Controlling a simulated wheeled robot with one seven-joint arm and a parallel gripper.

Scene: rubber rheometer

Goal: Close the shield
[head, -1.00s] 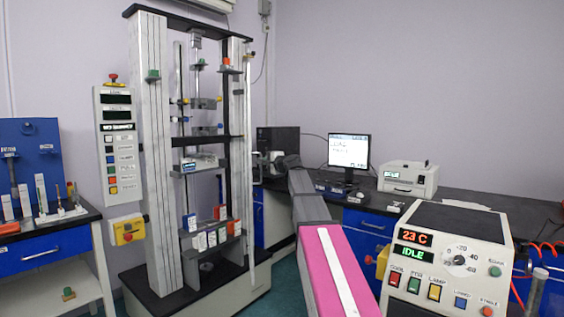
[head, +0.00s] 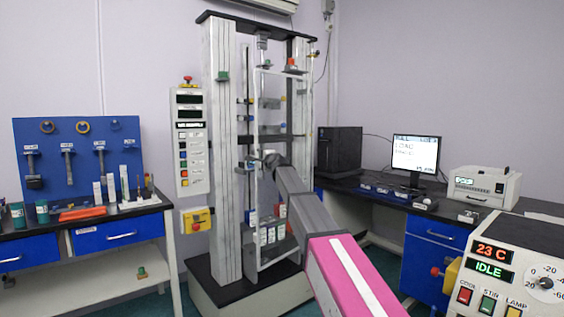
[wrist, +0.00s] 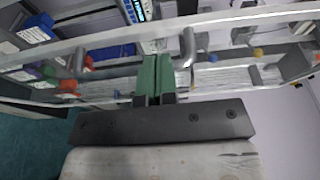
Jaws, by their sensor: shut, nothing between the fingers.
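The shield (head: 255,110) is a clear panel with a thin pale frame on the tall testing machine. In the head view it stands at an angle across the right part of the machine's front, its free edge to the left. My gripper (head: 270,159) is at the shield at about mid-height. In the wrist view, the shield's pale rim (wrist: 120,36) crosses the picture, with grey handle-like brackets (wrist: 188,46). My gripper's green fingers (wrist: 152,78) are shut and empty, between the brackets, close to the rim. I cannot tell whether they touch it.
The machine's left column (head: 221,150) stands left of the shield's free edge. A control panel (head: 190,140) and a yellow stop box (head: 196,220) are further left. A bench with a monitor (head: 415,152) is to the right. A rheometer-like console (head: 510,260) is near, lower right.

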